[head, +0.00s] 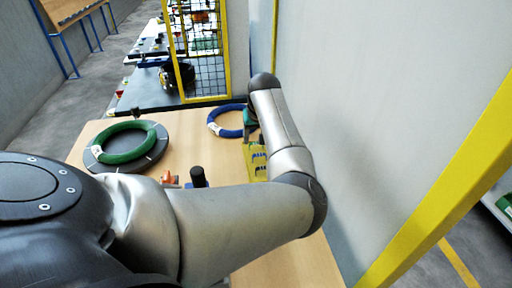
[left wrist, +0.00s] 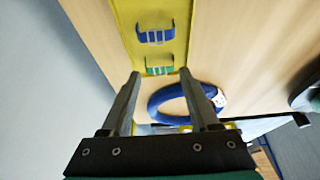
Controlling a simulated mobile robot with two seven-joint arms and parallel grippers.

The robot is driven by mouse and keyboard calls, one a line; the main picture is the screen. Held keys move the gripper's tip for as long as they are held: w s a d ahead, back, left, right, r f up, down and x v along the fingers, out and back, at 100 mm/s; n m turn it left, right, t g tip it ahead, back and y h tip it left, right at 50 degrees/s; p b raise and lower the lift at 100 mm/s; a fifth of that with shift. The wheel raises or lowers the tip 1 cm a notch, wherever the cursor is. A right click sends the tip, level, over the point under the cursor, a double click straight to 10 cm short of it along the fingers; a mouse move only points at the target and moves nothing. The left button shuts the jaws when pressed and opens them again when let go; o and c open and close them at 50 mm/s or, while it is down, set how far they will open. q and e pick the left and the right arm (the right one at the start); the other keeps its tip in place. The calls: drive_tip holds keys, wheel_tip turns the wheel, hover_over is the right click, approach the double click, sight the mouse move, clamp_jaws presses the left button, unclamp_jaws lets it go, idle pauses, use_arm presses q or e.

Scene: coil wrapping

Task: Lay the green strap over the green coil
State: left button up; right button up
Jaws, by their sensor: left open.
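The green coil (head: 124,142) lies on a dark round base (head: 150,160) at the left of the table in the head view. The green strap (left wrist: 159,69) shows in the left wrist view on a yellow board (left wrist: 185,45), beside a blue strap (left wrist: 155,36). My left gripper (left wrist: 160,74) is open. Its fingertips appear on either side of the green strap, with nothing visibly gripped. I cannot tell whether they touch it. In the head view my forearm partly hides this gripper and the board (head: 248,158). My right gripper is not in view.
A blue coil (head: 226,121) lies near the table's far edge. A dark cylinder (head: 198,176) and a small orange item (head: 170,180) stand near my arm. A yellow mesh frame (head: 200,55) rises behind the table. A wall is close on the right.

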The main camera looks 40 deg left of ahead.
use_arm(q)
drive_tip(key=shift+x, duration=1.2)
clamp_jaws()
